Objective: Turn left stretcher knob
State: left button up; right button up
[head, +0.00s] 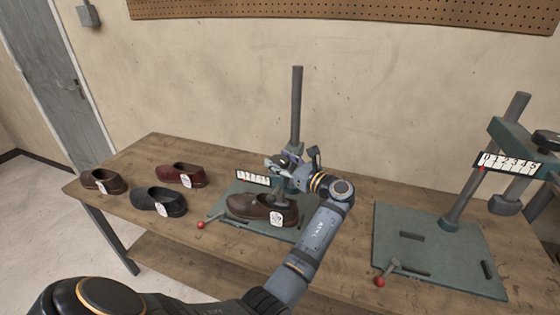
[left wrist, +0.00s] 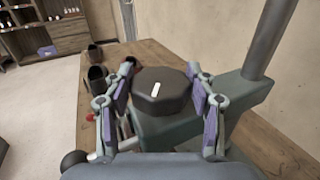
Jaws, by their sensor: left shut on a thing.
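The left stretcher has a green base plate (head: 232,192), a tall grey post (head: 297,105) and a white number scale (head: 253,177). A brown shoe (head: 248,207) with a white tag sits on it. My left gripper (head: 287,163) is at the stretcher's head, in front of the post. In the left wrist view, the dark faceted knob (left wrist: 160,92) with a white mark lies between the purple-padded fingers of my left gripper (left wrist: 161,78), which is shut on it. In the head view my gripper mostly hides the knob. My right gripper is not in view.
Several shoes, including a dark red one (head: 180,174) and a black one (head: 158,201), stand on the wooden table (head: 125,165) at left. A red-balled lever (head: 200,225) sticks out in front. A second stretcher (head: 440,240) stands at right.

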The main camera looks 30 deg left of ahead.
pick_arm(q)
jog(key=shift+w+f+n+g+b, duration=0.1)
jog(key=shift+n+g+b, duration=0.55)
jog(key=shift+n+g, duration=1)
jog(key=shift+m+g, duration=0.25)
jog(key=shift+g, duration=0.6)
jog(key=o, duration=1.2)
jog(key=shift+w+d, duration=0.15)
jog(key=shift+d, duration=1.85)
jog(key=shift+w+d, duration=0.15)
jog(key=shift+d, duration=1.8)
jog(key=shift+w+d, duration=0.15)
jog(key=shift+d, duration=1.85)
